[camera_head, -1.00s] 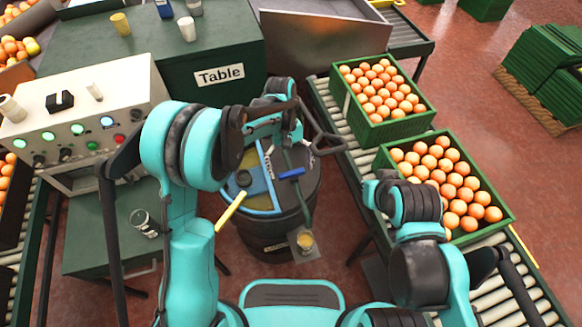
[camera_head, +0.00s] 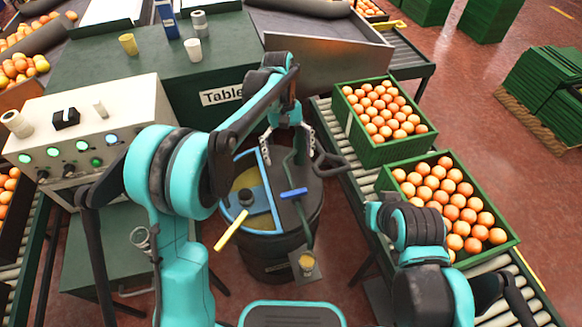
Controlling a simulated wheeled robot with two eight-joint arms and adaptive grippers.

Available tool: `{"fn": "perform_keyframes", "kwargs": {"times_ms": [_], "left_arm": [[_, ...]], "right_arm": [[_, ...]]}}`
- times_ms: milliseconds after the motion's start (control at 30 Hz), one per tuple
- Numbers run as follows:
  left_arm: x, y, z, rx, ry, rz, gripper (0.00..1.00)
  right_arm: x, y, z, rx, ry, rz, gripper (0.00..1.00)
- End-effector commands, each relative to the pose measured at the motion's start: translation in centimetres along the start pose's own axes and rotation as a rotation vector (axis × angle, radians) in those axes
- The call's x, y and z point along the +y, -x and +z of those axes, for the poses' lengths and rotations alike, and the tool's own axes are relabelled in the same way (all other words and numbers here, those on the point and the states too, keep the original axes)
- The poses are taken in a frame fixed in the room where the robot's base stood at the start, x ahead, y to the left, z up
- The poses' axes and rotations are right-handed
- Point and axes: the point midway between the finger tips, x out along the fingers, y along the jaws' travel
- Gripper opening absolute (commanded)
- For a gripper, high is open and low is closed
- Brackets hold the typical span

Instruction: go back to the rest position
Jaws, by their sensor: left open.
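My left gripper (camera_head: 288,158) hangs above the black drum, with its two fingers spread apart and nothing between them. My left arm (camera_head: 165,175) comes in from the left and arches over to the drum. The drum (camera_head: 277,240) has a lid with a blue-rimmed opening on its left half, and a blue handle and a yellow handle show on top. My right arm (camera_head: 415,260) is folded at the lower right, beside the orange crates. Its gripper does not show.
Two green crates, a far one (camera_head: 393,152) and a near one (camera_head: 495,250), hold oranges on the roller conveyor (camera_head: 345,160). A control box (camera_head: 85,120) stands at left. The dark green table (camera_head: 90,65) behind holds several cups. Open red floor (camera_head: 480,110) lies right.

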Motion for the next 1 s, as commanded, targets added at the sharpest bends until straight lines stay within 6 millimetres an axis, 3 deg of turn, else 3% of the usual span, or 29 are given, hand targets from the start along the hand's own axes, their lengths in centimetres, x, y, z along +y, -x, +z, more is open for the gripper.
{"fn": "perform_keyframes", "kwargs": {"times_ms": [667,833,1000], "left_arm": [[-0.2,0.7,0.2,0.008,-0.003,0.004,0.93],[-2.1,1.9,1.6,0.085,-0.025,0.036,0.93],[-6.0,3.4,4.3,0.262,-0.078,0.088,0.93]], "right_arm": [[0.0,0.0,0.0,0.0,0.0,0.0,0.0],[0.0,0.0,0.0,0.0,0.0,0.0,0.0],[0.0,0.0,0.0,0.0,0.0,0.0,0.0]]}}
